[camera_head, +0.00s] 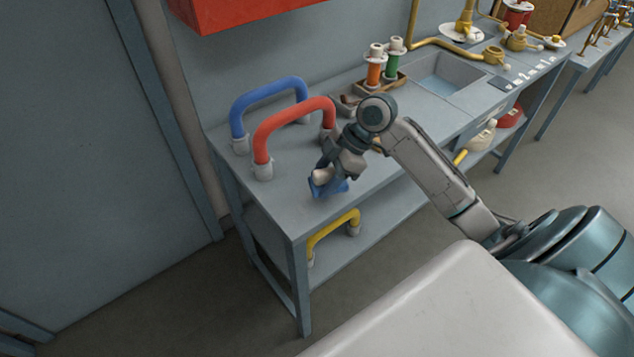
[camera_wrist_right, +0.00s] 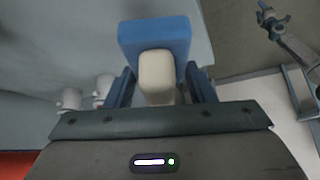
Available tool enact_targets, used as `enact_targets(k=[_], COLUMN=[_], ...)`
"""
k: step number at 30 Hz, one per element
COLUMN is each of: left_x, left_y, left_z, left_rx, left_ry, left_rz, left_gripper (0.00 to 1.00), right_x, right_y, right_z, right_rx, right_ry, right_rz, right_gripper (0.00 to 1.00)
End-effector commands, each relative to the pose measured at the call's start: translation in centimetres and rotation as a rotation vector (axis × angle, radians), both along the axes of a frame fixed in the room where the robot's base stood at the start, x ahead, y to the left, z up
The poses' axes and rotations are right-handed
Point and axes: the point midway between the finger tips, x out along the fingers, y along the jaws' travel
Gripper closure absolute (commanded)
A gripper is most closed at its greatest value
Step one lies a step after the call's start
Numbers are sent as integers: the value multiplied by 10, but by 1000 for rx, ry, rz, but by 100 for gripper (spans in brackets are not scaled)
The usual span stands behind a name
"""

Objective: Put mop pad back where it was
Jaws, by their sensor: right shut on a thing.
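The mop pad, a blue block with a cream-coloured part on it, shows in the right wrist view (camera_wrist_right: 157,38) between the fingers of my right gripper (camera_wrist_right: 158,88). The gripper is shut on it. In the head view the blue of the mop pad (camera_head: 336,188) shows below my right gripper (camera_head: 325,180), at the front part of the grey bench top (camera_head: 290,208). I cannot tell whether the pad touches the bench.
A red hose (camera_head: 290,115) and a blue hose (camera_head: 268,90) arch over the bench's left end. A yellow hose (camera_head: 335,228) is on the lower shelf. Orange and green spools (camera_head: 374,70) stand by the sink (camera_head: 445,75). A red box (camera_head: 235,12) hangs above.

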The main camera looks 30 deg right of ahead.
Motion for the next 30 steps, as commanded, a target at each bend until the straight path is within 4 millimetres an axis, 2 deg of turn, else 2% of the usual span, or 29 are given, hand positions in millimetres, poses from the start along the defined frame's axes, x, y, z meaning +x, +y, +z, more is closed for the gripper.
enact_targets(k=[3, 7, 11, 17, 27, 28, 30], left_x=[-1, -1, -1, -3, -3, -3, -2], left_y=[0, 0, 0, 1, 1, 1, 1], left_z=[4, 4, 7, 14, 11, 11, 12], left_rx=[0, 0, 0, 0, 1, 1, 1], left_ry=[1, 3, 4, 6, 6, 5, 4], left_rz=[0, 0, 0, 0, 1, 0, 0], left_gripper=[45, 45, 45, 45, 45, 45, 45], right_x=[12, 18, 17, 17, 17, 17, 17], right_y=[7, 9, 9, 9, 9, 9, 8], right_z=[0, -2, -10, -36, -41, -40, -40], right_rx=[3, 1, 1, -1, -1, -1, -1], right_ry=[-1, 0, 4, 4, 0, 0, 0], right_rz=[0, -1, 1, 0, 0, 0, 0], right_gripper=[69, 69, 69, 69, 69, 47, 33])
